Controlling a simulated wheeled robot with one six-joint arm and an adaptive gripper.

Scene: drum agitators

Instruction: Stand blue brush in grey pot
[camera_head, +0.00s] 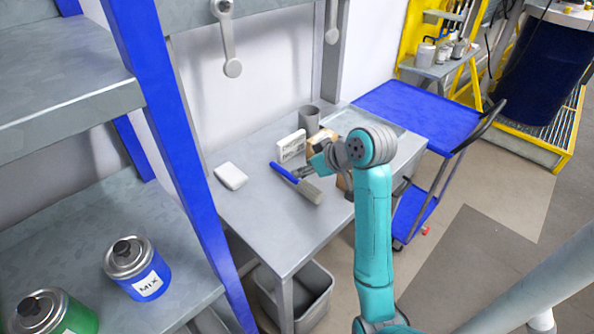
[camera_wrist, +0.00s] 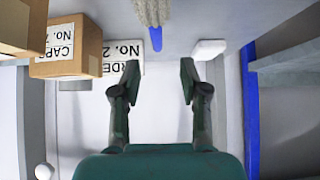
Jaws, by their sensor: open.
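The blue brush lies on the grey workbench, its blue handle (camera_head: 283,171) pointing to the back left and its pale bristles (camera_head: 310,190) to the front right. The grey pot (camera_head: 309,118) stands upright at the back of the bench, behind the boxes; its inside is not clear. My gripper (camera_head: 303,172) is over the bench close by the brush. In the wrist view my gripper (camera_wrist: 160,72) is open with nothing between its fingers. The brush handle (camera_wrist: 156,39) shows beyond the fingertips, in line with the gap, its bristles cut by the top edge.
A white lettered box (camera_head: 291,146) stands between brush and pot. Brown boxes, one showing in the wrist view (camera_wrist: 68,50), stand beside it, partly behind my arm. A white block (camera_head: 231,176) lies left. A blue post (camera_head: 178,120) rises at the bench's left end.

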